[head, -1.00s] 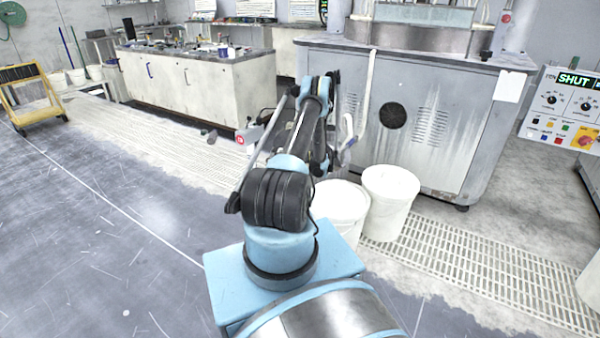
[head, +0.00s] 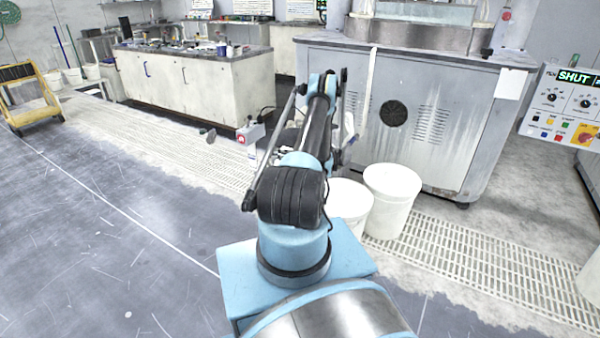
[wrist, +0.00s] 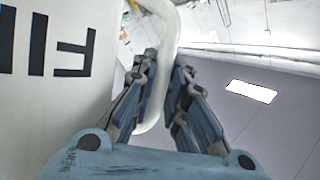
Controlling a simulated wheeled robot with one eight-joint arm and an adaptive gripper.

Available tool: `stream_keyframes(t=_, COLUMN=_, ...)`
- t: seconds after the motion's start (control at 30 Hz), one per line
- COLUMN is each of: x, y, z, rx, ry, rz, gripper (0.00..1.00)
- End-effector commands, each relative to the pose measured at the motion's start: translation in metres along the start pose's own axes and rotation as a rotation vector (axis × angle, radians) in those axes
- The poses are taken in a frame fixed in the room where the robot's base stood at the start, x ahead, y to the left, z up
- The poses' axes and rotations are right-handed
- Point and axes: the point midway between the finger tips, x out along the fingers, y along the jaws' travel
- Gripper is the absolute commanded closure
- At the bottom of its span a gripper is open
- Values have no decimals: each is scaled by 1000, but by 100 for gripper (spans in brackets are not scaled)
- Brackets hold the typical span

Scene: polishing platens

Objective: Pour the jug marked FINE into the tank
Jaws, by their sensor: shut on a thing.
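In the wrist view my gripper (wrist: 165,65) is shut on the white handle (wrist: 170,40) of a white jug (wrist: 45,110). The dark letters F and I show upside down on the jug's side, with part of another letter at the left edge. The jug's mouth and contents are out of view. In the head view my arm hides the gripper and most of the jug. A clear-walled tank (head: 415,14) sits on top of the grey cabinet (head: 450,120) behind the arm, cut off by the top edge.
Two white buckets, one lidded bucket (head: 390,200) and one partly behind my arm (head: 348,207), stand before the cabinet. A control panel (head: 560,105) reading SHUT is at the right. A white workbench (head: 195,85) and yellow cart (head: 30,95) are left. The left floor is clear.

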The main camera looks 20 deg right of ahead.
Motion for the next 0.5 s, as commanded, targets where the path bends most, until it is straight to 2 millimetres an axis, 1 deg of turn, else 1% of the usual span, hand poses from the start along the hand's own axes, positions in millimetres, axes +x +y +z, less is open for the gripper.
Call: stream_keyframes(t=0.5, x=-3, y=-1, z=-4, rx=33, ry=19, rz=-12, gripper=100)
